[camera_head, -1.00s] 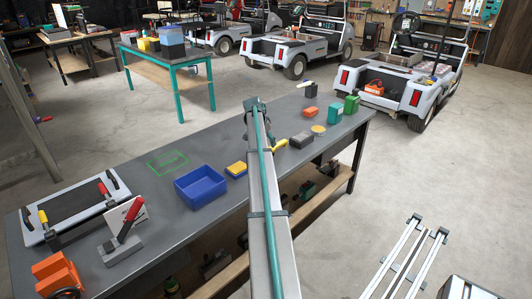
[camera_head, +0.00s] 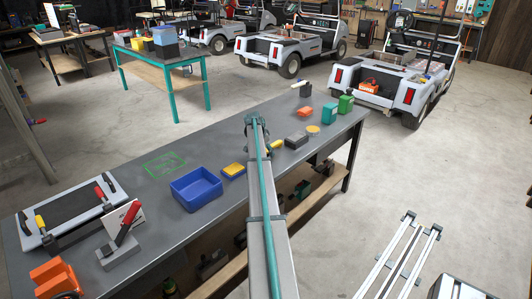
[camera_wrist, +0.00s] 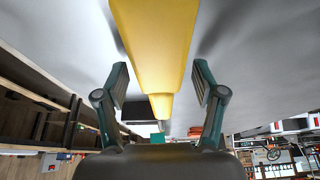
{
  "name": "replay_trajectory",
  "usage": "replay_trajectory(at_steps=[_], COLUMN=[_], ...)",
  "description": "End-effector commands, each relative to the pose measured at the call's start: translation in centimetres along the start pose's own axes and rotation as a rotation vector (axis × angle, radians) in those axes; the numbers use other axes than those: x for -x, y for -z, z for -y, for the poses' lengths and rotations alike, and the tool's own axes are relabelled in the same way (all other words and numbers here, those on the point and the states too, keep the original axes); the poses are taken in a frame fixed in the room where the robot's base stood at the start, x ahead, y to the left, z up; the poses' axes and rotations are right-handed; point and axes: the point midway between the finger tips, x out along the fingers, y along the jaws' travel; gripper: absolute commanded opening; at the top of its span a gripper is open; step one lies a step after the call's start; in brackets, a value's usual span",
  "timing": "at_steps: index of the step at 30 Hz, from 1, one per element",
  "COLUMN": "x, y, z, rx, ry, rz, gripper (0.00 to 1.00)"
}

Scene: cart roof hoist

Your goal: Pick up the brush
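A yellow tool (camera_head: 277,145), likely the brush, lies on the grey workbench (camera_head: 225,142) just right of my arm. My arm covers most of it in the head view, and I cannot make out any bristles. In the wrist view a long yellow body (camera_wrist: 152,40) runs between my fingers, with a smaller yellow part beyond it. My gripper (camera_wrist: 160,82) is open around it, with a gap on both sides. In the head view my gripper (camera_head: 256,122) is low over the bench, its fingertips hidden behind the arm.
A dark block (camera_head: 297,140) lies just beyond the yellow tool. A blue bin (camera_head: 196,188) and a yellow sponge-like block (camera_head: 233,170) are left of my arm. An orange block (camera_head: 305,111) and green boxes (camera_head: 345,104) stand toward the far right end.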

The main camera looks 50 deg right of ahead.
Motion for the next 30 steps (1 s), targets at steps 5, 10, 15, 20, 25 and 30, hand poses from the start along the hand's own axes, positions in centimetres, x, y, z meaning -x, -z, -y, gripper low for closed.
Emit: replay_trajectory(at_steps=[5, 10, 15, 20, 25, 30], x=[0.0, 0.0, 0.0, 0.2, 0.9, 2.9], y=[0.0, 0.0, 0.0, 0.0, 0.4, 1.2], z=[0.0, 0.0, 0.0, 0.0, 0.0, 0.0], rx=[0.000, 0.000, 0.000, 0.000, 0.000, 0.000], ry=[0.000, 0.000, 0.000, 0.000, 0.001, 0.001], rz=[0.000, 0.000, 0.000, 0.000, -0.001, -0.001], gripper=[0.36, 0.07, 0.04, 0.04, 0.04, 0.04])
